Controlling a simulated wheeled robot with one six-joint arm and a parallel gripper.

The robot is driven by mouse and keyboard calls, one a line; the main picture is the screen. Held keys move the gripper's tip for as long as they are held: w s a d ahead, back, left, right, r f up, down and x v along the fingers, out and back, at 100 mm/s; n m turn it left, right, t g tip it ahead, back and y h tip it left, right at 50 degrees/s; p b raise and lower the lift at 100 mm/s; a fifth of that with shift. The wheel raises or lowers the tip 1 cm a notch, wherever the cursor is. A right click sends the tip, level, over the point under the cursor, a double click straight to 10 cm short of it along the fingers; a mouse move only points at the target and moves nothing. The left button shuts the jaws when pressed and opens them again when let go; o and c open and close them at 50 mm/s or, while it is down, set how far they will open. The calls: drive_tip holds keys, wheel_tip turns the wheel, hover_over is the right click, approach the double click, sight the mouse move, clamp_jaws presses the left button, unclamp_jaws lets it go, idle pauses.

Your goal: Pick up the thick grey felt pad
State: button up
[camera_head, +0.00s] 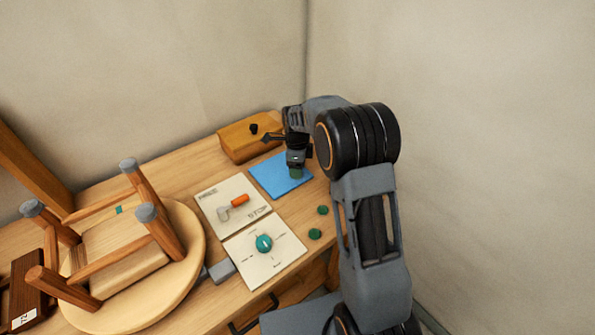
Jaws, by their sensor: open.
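My gripper (296,163) points down over the blue mat (266,178) at the back right of the bench. It is open. A small dark grey-green piece (296,173) shows right under the fingertips, at the mat's right side. I cannot tell whether it is the thick grey felt pad, or whether it lies between the fingers. A grey block (222,271) lies on the bench between the stool and the lower panel, away from my gripper. The upturned wooden stool (185,240) has grey caps on its leg ends.
Two panels lie mid-bench: one with an orange-handled lever (238,201), one with a teal knob (264,243). Two green discs (322,210) (315,234) lie to their right. A wooden box (238,146) with a black knob stands behind the mat, near the wall.

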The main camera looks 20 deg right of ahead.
drive_tip(key=shift+f, duration=0.75)
drive_tip(key=c, duration=1)
drive_tip(key=shift+r, duration=0.15)
